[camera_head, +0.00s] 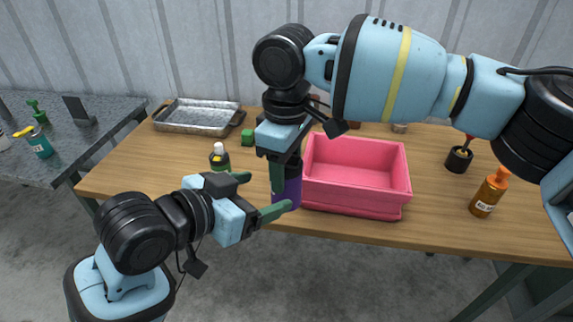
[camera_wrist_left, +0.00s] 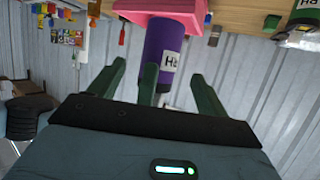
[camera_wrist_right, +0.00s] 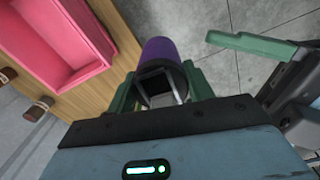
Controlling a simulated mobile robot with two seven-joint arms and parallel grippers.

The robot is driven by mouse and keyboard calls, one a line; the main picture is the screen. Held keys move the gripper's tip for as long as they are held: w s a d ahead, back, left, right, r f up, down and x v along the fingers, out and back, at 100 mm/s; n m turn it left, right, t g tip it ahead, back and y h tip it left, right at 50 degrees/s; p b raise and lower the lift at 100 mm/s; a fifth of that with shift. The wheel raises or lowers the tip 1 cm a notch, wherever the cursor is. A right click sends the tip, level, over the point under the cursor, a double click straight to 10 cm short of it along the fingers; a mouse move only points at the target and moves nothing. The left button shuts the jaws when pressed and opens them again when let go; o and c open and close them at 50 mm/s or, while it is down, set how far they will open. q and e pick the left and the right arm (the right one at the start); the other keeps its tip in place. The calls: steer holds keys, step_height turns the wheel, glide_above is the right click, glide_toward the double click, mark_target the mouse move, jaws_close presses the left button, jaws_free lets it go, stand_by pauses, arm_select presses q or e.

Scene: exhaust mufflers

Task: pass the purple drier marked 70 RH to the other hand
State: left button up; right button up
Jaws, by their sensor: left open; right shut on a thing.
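The purple drier (camera_head: 293,188) is a dark-capped cylinder held upright in front of the pink bin. My right gripper (camera_head: 284,172) is shut on it from above; the right wrist view shows the drier (camera_wrist_right: 160,52) between both fingers (camera_wrist_right: 162,90). My left gripper (camera_head: 264,194) is open, its fingers pointing at the drier from the left. In the left wrist view, the drier (camera_wrist_left: 163,62) lies ahead of the open fingers (camera_wrist_left: 158,82), with a white label reading RH; its number cannot be read. A green finger between them appears to be my right gripper's.
A pink bin (camera_head: 356,195) stands right behind the drier on the wooden table (camera_head: 450,228). A grey counter (camera_head: 75,150) is left.

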arm_select(q)
steer(key=s+a+f+n+y, duration=0.2)
steer(key=a+f+n, duration=0.15)
steer(key=f, duration=0.85)
steer(key=s+a+f+n+y, duration=0.2)
steer(key=a+f, duration=0.2)
steer(key=f, duration=0.8)
steer(key=s+a+f+y, duration=0.1)
steer(key=s+a+f, duration=0.2)
steer(key=s+f, duration=0.5)
steer(key=s+a+f+g+y, duration=0.1)
steer(key=s+a+f, duration=0.2)
steer(key=s+f, duration=0.6)
steer(key=shift+s+g+y, duration=0.3)
steer(key=shift+s+y, duration=0.1)
steer(key=shift+s, duration=0.75)
steer(key=shift+a+n, duration=0.1)
steer(key=shift+n, duration=0.15)
